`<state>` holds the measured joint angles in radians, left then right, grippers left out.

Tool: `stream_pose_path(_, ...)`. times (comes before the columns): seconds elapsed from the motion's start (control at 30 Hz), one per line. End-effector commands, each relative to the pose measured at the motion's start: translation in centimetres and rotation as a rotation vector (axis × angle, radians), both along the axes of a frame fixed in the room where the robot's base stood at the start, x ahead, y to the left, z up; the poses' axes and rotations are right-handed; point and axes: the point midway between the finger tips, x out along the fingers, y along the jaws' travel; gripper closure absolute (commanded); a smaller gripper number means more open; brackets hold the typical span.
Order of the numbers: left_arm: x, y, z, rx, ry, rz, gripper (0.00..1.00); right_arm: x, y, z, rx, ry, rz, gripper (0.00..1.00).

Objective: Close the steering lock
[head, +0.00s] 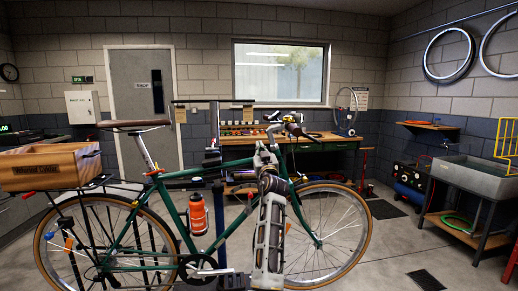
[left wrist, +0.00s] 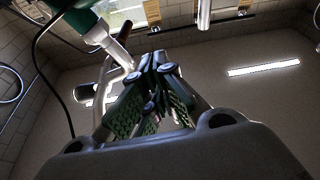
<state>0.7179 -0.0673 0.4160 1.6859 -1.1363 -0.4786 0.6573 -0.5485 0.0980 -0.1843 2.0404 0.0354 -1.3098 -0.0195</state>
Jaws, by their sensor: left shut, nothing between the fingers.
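A green bicycle (head: 213,245) is held side-on, its handlebar (head: 290,122) at the upper right of the frame. My left arm rises in front of the frame, and my left gripper (head: 271,130) is up by the front of the bike, small and partly lost against the handlebar. In the left wrist view the left gripper's fingers (left wrist: 158,70) are together and empty. Their tips are close to a silver bar below a green tube (left wrist: 92,30); I cannot tell whether they touch. I cannot make out the steering lock for certain. My right gripper is not in view.
A wooden crate (head: 50,165) sits on the rear rack, and an orange bottle (head: 198,214) is on the frame. A workbench (head: 340,140) stands behind. A sink (head: 480,174) is at the right. The floor between bike and sink is mostly clear.

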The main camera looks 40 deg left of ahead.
Motion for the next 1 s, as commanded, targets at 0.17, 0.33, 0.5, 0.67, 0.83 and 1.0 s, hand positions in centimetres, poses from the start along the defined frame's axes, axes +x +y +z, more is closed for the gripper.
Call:
stream_pose_path(0.17, -1.1, -2.0, -0.8, -0.001, 0.0, -0.001, 1.0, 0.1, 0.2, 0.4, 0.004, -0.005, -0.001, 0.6)
stream_pose_path(0.33, -2.2, -3.7, -1.4, -0.002, -0.001, -0.002, 1.0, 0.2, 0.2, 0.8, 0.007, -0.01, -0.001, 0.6)
stream_pose_path(0.5, -3.2, -5.1, -2.0, -0.001, 0.0, 0.0, 1.0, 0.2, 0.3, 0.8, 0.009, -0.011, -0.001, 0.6)
stream_pose_path(0.67, -3.6, -5.9, -2.2, -0.001, 0.0, 0.0, 1.0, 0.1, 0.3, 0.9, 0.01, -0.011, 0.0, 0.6)
stream_pose_path(0.83, -3.8, -6.1, -2.2, 0.0, 0.0, 0.001, 1.0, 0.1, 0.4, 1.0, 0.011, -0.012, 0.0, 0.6)
stream_pose_path(1.0, -3.8, -6.1, -2.2, 0.0, 0.0, 0.0, 1.0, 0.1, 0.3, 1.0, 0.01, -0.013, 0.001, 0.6)
